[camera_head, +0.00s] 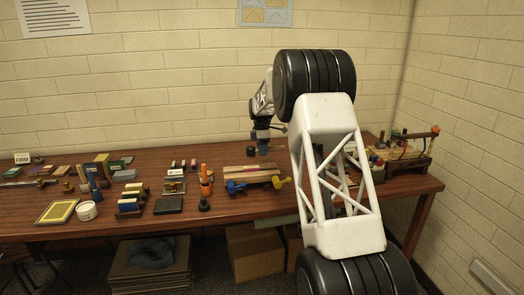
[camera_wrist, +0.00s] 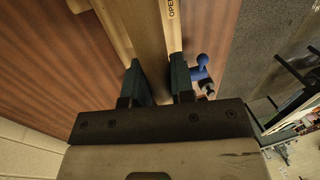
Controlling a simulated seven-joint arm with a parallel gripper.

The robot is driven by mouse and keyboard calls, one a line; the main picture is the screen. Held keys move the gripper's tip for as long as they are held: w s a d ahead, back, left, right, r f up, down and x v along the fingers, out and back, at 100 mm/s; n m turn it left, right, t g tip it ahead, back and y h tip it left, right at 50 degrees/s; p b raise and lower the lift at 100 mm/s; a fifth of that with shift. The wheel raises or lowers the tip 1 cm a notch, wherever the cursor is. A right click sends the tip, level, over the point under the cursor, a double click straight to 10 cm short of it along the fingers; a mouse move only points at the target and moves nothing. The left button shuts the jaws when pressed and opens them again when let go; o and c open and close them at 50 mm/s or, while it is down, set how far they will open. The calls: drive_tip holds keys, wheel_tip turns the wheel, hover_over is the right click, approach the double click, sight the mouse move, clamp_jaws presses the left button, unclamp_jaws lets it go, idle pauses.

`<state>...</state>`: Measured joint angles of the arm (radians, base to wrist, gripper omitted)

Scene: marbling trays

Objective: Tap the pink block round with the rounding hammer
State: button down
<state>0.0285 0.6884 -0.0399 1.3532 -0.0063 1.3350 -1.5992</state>
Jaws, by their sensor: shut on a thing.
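My gripper (camera_wrist: 157,78) points down over the table in the wrist view, its two dark teal fingers closed on a pale wooden bar (camera_wrist: 150,45). I cannot tell whether this bar is the hammer's handle. In the head view my gripper (camera_head: 262,137) is small, over the back of the table behind the wooden press (camera_head: 250,174), which has blue and yellow handles. A blue handle (camera_wrist: 202,68) also shows right of the fingers in the wrist view. I cannot make out the pink block or the rounding hammer's head in either view. My arm hides part of the table.
The brown table (camera_head: 225,214) holds many small things on its left. An orange bottle (camera_head: 205,180) and a dark block (camera_head: 168,205) stand left of the press. A wooden rack (camera_head: 412,155) stands at the right end. The wall is close behind.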

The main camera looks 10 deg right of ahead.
drive_tip(key=shift+f, duration=1.75)
drive_tip(key=shift+f, duration=0.65)
drive_tip(key=shift+r, duration=0.55)
drive_tip(key=shift+f, duration=0.45)
idle(1.0)
drive_tip(key=shift+r, duration=0.45)
drive_tip(key=shift+r, duration=0.15)
drive_tip(key=shift+r, duration=1.9)
